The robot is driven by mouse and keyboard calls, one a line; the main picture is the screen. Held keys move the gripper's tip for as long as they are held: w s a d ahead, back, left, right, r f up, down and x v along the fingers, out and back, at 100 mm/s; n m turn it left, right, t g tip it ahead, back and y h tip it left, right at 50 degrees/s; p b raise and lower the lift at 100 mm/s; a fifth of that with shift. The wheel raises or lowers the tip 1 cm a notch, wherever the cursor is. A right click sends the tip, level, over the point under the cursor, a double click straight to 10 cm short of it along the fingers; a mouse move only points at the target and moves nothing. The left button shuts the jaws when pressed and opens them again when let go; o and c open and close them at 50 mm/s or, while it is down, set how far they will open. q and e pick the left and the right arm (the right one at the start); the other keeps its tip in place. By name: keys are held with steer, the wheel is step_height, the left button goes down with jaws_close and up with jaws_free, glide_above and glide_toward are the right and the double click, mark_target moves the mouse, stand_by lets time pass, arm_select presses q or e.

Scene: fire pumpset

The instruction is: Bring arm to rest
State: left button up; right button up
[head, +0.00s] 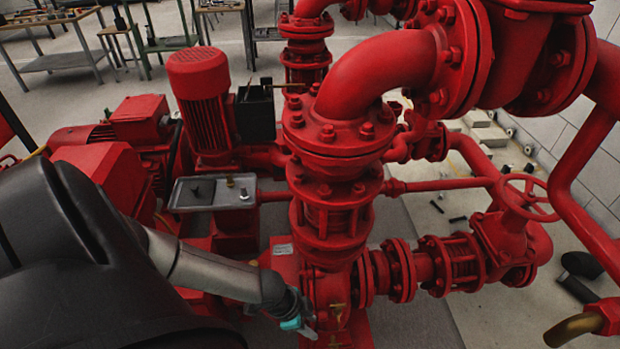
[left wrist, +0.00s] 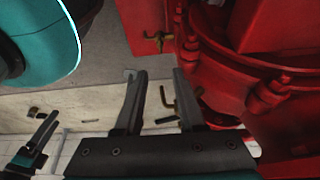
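My left arm (head: 205,272) reaches in from the left in the head view, low in front of the red pump assembly. My left gripper (head: 305,327) is at the bottom, beside the red vertical pipe and its brass fittings. It also shows in the left wrist view (left wrist: 160,80), with its two dark fingers apart and nothing between them. Red pipework is close on the right of the fingers there. What looks like my right gripper (left wrist: 38,138) is at the lower left of that view, partly cut off, its opening unclear. It does not show in the head view.
The red flanged elbow pipe (head: 375,75) and a valve handwheel (head: 528,198) fill the middle and right. A red motor (head: 205,95) and a grey plate (head: 213,192) with small parts stand left of the pipe. Workbenches (head: 60,60) are far back on open floor.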

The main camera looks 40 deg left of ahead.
stand_by(0.5)
arm_select(q)
steer(key=d+f+n, duration=0.2)
steer(key=d, duration=0.6)
steer(key=s+f+n+g+y, duration=0.1)
steer(key=s+f+n+y, duration=0.25)
steer(key=s, duration=0.35)
steer(key=s+a+r+p, duration=0.1)
steer(key=s+r+p, duration=0.5)
steer(key=p, duration=0.5)
steer(key=s+a+r+g+p, duration=0.1)
steer(key=s+r+p, duration=0.4)
steer(key=s+p, duration=0.4)
steer(key=p, duration=0.3)
steer(key=shift+s+a+r+h, duration=0.25)
steer(key=shift+a+r+h, duration=0.1)
steer(key=shift+a, duration=0.05)
arm_select(e)
steer(key=s+d+r, duration=0.1)
steer(key=s+r, duration=0.4)
steer(key=s, duration=0.2)
steer(key=s+d+r+g, duration=0.1)
steer(key=s+r, duration=0.5)
steer(key=s, duration=0.2)
steer(key=shift+s, duration=0.25)
